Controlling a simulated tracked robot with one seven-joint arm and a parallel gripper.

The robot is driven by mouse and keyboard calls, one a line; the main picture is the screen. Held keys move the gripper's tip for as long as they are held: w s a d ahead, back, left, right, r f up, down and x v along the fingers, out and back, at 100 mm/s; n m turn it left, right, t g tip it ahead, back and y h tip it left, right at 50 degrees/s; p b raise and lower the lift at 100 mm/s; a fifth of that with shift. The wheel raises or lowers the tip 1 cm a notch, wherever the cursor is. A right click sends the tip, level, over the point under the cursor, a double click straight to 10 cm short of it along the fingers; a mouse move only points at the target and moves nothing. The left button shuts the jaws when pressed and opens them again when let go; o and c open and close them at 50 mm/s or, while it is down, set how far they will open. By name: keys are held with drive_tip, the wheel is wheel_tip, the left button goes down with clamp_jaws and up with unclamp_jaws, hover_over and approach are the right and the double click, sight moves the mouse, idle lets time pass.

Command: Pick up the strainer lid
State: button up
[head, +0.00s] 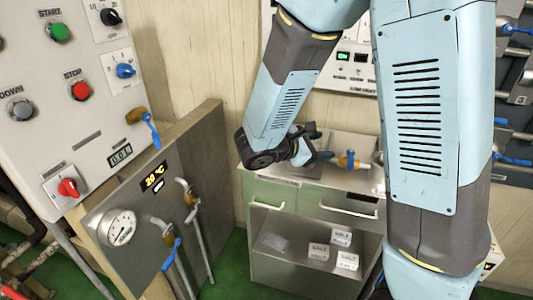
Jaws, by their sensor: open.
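I cannot make out the strainer lid in the head view; my own arm covers part of the scene. My gripper (316,145) is over the top of the metal cabinet (283,193), seen small and partly from behind my wrist. It is open, and I see nothing held between its fingers. A brass valve with a blue handle (347,161) shows just right of the gripper. A shiny metal thing beside it is mostly hidden by my arm.
A control panel (52,122) with buttons and knobs stands at left. Below it is a steel panel (148,228) with a gauge, display and taps. The cabinet has drawers and a shelf with several white salt boxes (341,238). Green floor (230,275) shows between them.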

drive_tip(key=w+a+f+n+t+y, duration=0.25)
drive_tip(key=a+f+n+t, duration=0.25)
drive_tip(key=a+n, duration=0.3)
drive_tip(key=w+a+f+n+t+y, duration=0.1)
drive_tip(key=a+f+n+t+y, duration=0.35)
drive_tip(key=a, duration=0.65)
drive_tip(key=shift+n, duration=0.35)
drive_tip(key=x, duration=1.3)
drive_tip(key=shift+d+f, duration=0.1)
drive_tip(key=shift+d, duration=0.3)
clamp_jaws()
